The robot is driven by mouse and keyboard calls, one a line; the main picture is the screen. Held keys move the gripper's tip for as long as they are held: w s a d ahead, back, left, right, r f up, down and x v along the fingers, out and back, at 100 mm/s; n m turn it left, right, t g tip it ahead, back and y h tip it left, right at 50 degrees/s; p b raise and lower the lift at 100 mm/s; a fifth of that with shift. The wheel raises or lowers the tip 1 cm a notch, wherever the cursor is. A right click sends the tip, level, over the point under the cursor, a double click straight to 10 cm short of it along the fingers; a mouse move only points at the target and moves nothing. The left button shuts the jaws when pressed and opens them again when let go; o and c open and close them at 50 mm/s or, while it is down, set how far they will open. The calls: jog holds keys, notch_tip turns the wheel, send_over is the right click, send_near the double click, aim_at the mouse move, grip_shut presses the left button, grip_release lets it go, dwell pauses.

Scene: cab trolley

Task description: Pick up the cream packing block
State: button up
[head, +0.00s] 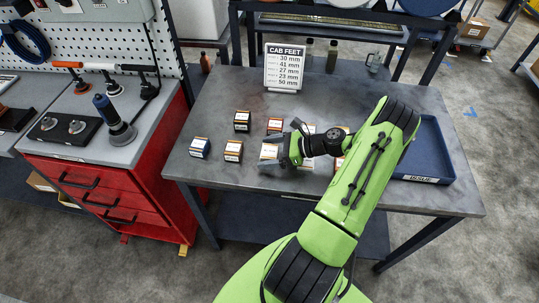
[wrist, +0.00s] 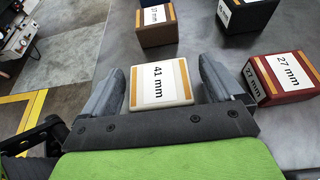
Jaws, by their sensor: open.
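The cream packing block (wrist: 160,92) has a white "41 mm" label and tan edge strips. It lies on the grey table, and it also shows in the head view (head: 268,151), partly hidden by my gripper. My gripper (head: 283,150) is open, with nothing held. In the wrist view its two fingers (wrist: 162,75) stand left and right of the cream block, with a small gap on each side. I cannot tell exactly how far down the fingers reach beside it.
A dark red "27 mm" block (wrist: 278,80) sits close to the right finger. A brown block (wrist: 157,30) and a dark block (wrist: 240,14) lie beyond. A blue block (head: 200,148) is at left. A blue tray (head: 436,135) and a size sign (head: 284,68) stand on the table (head: 345,100).

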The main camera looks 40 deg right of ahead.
aim_at(270, 151)
jog(key=c, duration=1.1)
notch_tip(270, 151, up, 10)
jog(key=shift+r+p, duration=0.1)
jog(key=shift+p, duration=1.1)
